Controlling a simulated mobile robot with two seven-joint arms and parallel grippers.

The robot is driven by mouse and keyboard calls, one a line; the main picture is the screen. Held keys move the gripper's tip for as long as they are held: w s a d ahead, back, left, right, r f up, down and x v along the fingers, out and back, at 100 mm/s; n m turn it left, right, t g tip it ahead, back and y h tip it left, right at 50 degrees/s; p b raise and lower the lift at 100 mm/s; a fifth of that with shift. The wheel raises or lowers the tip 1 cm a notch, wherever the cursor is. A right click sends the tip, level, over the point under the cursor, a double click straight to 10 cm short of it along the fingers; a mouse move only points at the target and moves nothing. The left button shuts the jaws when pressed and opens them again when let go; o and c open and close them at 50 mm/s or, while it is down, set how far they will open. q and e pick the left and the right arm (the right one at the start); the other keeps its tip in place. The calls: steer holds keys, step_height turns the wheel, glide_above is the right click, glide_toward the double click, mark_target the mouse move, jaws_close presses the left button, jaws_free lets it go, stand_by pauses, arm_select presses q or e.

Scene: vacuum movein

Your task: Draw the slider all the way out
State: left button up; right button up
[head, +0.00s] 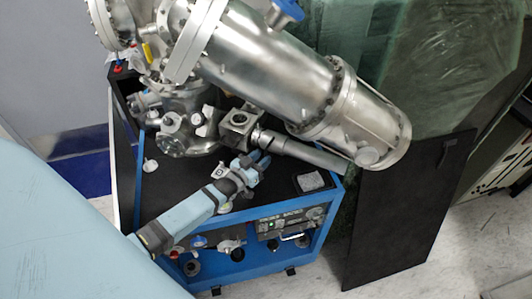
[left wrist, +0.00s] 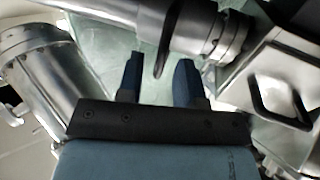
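The slider appears to be the horizontal metal tube assembly (head: 305,151) that runs right from a cube-shaped metal chamber (head: 238,122). In the left wrist view, a dark and grey cylinder section (left wrist: 195,28) crosses the top, with a thin dark tab (left wrist: 166,45) hanging from it. My left gripper (head: 262,160) is just below the left part of the tube. In the left wrist view its two blue fingers (left wrist: 158,68) are apart, and the tab's lower end shows between their tips. I cannot tell whether they touch it. My right gripper is not in view.
A large steel cylinder (head: 265,60) hangs over the tube. The blue-framed cart (head: 150,205) has a black top with a small grey block (head: 310,181). A dark panel (head: 410,210) leans at right, and green wrapped material (head: 410,60) stands behind.

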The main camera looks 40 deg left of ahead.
arm_select(q)
steer(key=shift+w+d, duration=0.15)
steer(key=shift+w, duration=1.1)
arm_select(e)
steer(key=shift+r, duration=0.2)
